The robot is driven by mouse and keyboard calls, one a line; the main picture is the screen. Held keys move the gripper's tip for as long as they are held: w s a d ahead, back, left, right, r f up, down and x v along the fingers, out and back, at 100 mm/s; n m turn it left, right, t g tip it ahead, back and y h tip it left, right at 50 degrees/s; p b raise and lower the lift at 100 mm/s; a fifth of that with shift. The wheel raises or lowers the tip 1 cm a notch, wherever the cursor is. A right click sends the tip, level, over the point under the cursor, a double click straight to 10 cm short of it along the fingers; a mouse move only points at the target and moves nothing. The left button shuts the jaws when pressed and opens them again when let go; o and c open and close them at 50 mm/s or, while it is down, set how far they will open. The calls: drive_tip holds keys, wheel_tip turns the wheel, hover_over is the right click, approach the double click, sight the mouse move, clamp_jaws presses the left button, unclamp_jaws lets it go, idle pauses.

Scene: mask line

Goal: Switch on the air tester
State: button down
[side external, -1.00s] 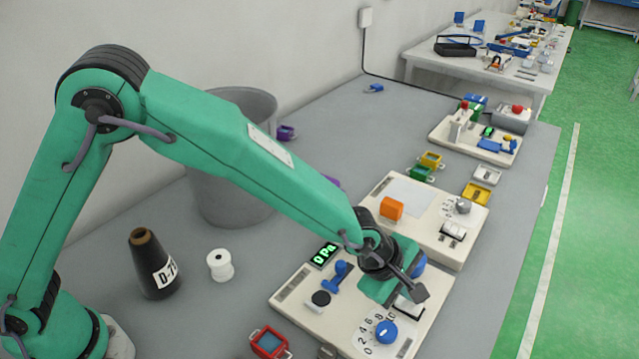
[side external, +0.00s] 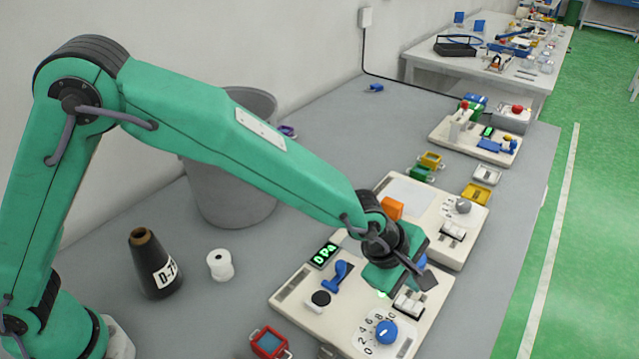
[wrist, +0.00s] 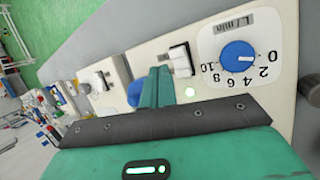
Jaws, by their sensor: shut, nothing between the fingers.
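The air tester (side external: 345,325) is a cream panel with a lit green display (side external: 325,254), which appears to read 0 Pa. It has a blue dial (side external: 386,332), marked L/min in the wrist view (wrist: 238,55), its pointer towards 0. A rocker switch (side external: 408,303) sits beside the dial and also shows in the wrist view (wrist: 181,60). A small green light (wrist: 190,92) glows by the switch. My gripper (side external: 390,285) is shut and empty above the panel near the switch. In the wrist view its fingers (wrist: 157,85) appear beside the switch; contact is unclear.
A second cream panel (side external: 450,225) with an orange block (side external: 391,208) stands just behind. A blue lever (side external: 336,276) and a black round pad (side external: 320,298) are on the tester. A black cone (side external: 155,265), a white spool (side external: 220,265) and a grey bin (side external: 230,190) stand left.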

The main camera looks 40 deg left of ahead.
drive_tip(key=shift+d+r, duration=0.15)
drive_tip(key=shift+r, duration=0.9)
drive_tip(key=shift+r, duration=0.1)
drive_tip(key=s+a+r+m+y, duration=0.1)
drive_tip(key=s+a+r+m, duration=0.2)
drive_tip(key=a, duration=0.5)
drive_tip(key=a+r+m+t, duration=0.1)
drive_tip(key=a+r+m, duration=0.1)
drive_tip(key=a+r, duration=0.45)
drive_tip(key=s+a+r+m+y, duration=0.1)
drive_tip(key=s+a+r+m, duration=0.2)
drive_tip(key=a, duration=0.5)
drive_tip(key=s+a+r+m+y, duration=0.2)
drive_tip(key=s+a+m, duration=0.6)
drive_tip(key=s+a, duration=0.7)
drive_tip(key=shift+s+a, duration=0.15)
drive_tip(key=shift+a, duration=0.15)
